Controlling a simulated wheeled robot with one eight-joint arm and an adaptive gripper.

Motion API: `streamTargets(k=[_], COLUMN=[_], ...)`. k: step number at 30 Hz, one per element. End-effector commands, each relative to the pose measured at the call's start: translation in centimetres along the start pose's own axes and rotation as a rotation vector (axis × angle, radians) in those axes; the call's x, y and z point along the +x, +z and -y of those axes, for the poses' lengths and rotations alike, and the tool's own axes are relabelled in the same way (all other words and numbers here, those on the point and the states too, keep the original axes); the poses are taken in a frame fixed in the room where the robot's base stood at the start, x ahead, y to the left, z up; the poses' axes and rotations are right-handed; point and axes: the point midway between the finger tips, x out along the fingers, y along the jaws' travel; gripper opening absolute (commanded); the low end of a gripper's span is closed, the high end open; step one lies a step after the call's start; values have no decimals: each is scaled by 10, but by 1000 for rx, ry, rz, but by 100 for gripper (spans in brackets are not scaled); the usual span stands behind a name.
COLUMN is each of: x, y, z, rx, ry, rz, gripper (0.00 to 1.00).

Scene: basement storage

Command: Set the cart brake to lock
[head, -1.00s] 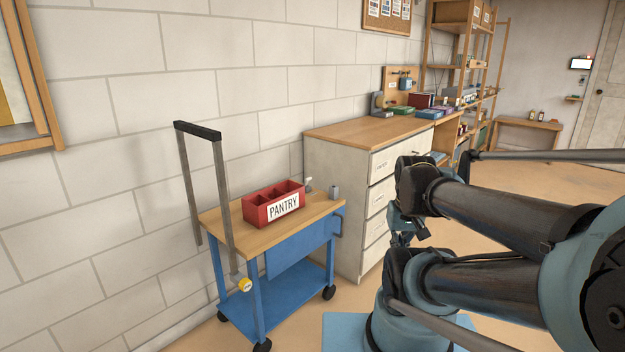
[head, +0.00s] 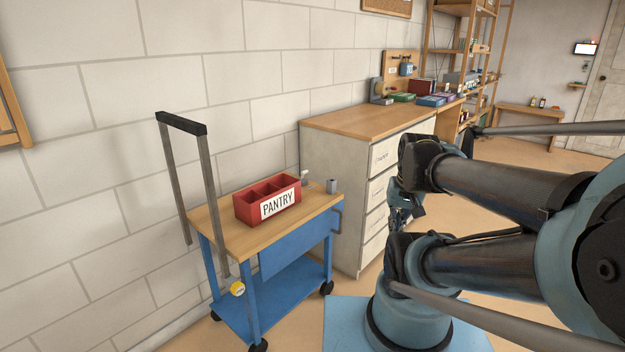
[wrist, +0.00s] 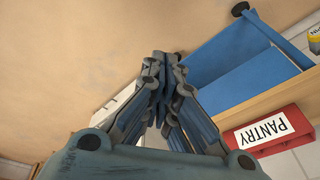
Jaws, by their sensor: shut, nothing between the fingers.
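The blue cart (head: 292,249) has a wooden top, a tall dark push handle (head: 183,123) at its left end and black wheels. A round yellow piece with a pale face (head: 238,288), perhaps the brake control, sits low at the handle end; its setting is too small to read. A yellow piece also shows at the right edge of the wrist view (wrist: 314,42). My gripper (head: 397,227) is to the right of the cart, apart from it. In the wrist view my gripper (wrist: 161,62) has its fingers together and empty.
A white drawer cabinet (head: 335,175) stands just behind the cart's right end. The block wall runs close behind the cart.

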Motion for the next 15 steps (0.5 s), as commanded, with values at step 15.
streamTargets(k=[15], x=[-4], y=[-128], z=[74], rx=[572], ry=[-260], rz=[-18], gripper=[0])
